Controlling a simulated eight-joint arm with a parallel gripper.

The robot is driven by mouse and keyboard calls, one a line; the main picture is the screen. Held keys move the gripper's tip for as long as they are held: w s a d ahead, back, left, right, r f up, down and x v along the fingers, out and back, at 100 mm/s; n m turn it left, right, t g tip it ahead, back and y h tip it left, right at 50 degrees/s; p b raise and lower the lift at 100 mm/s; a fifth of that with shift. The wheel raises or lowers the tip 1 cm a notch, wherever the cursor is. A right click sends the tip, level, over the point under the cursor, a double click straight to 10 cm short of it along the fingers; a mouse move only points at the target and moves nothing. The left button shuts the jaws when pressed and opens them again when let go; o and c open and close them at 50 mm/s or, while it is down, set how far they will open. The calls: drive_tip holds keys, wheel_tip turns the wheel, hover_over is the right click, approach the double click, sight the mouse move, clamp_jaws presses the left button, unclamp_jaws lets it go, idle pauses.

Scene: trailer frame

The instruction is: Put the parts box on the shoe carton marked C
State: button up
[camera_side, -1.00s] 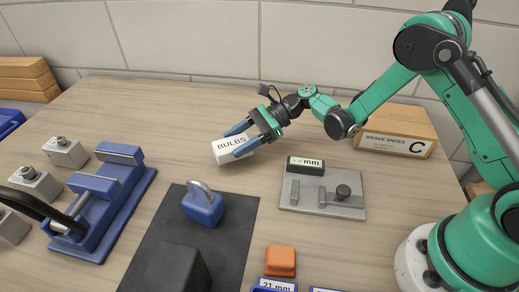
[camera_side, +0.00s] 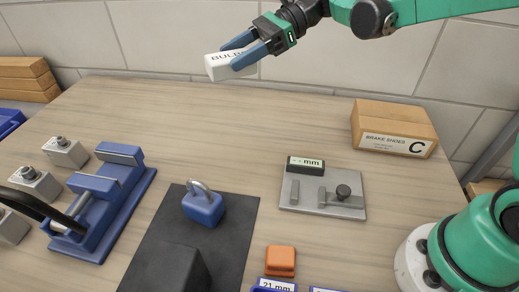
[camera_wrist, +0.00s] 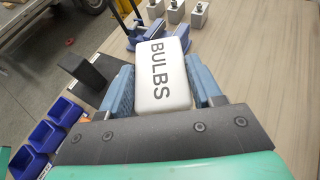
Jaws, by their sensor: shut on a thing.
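A white box lettered BULBS (camera_side: 225,68) is held between the blue fingers of my gripper (camera_side: 243,56), which is shut on it. The box is high above the table, slightly tilted, near the back wall. The wrist view also shows the white box (camera_wrist: 163,80) between my gripper's fingers (camera_wrist: 165,88). The brown shoe carton (camera_side: 395,118), labelled BRAKE SHOES and C, stands at the back right of the table. My gripper is well to the left of it and higher. The carton's top is bare.
A grey fixture plate (camera_side: 322,196) with a black gauge block (camera_side: 305,165) lies mid-right. A blue padlock (camera_side: 203,207) stands on a dark mat (camera_side: 235,235). A blue vise (camera_side: 100,200) and metal blocks (camera_side: 65,152) are at left. The table's back middle is clear.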

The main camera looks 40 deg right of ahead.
drive_tip(key=d+r+m+t+h, duration=0.1)
drive_tip(key=d+r+m+t, duration=0.2)
drive_tip(key=d, duration=1.2)
wheel_tip(320, 180, up, 3)
drive_tip(key=m+t+h, duration=0.3)
drive_tip(key=m+t, duration=0.1)
hover_over(374, 107)
wheel_tip(374, 107, down, 20)
drive_tip(key=shift+r, duration=0.15)
drive_tip(key=o, duration=1.3)
drive_tip(key=shift+c, duration=0.2)
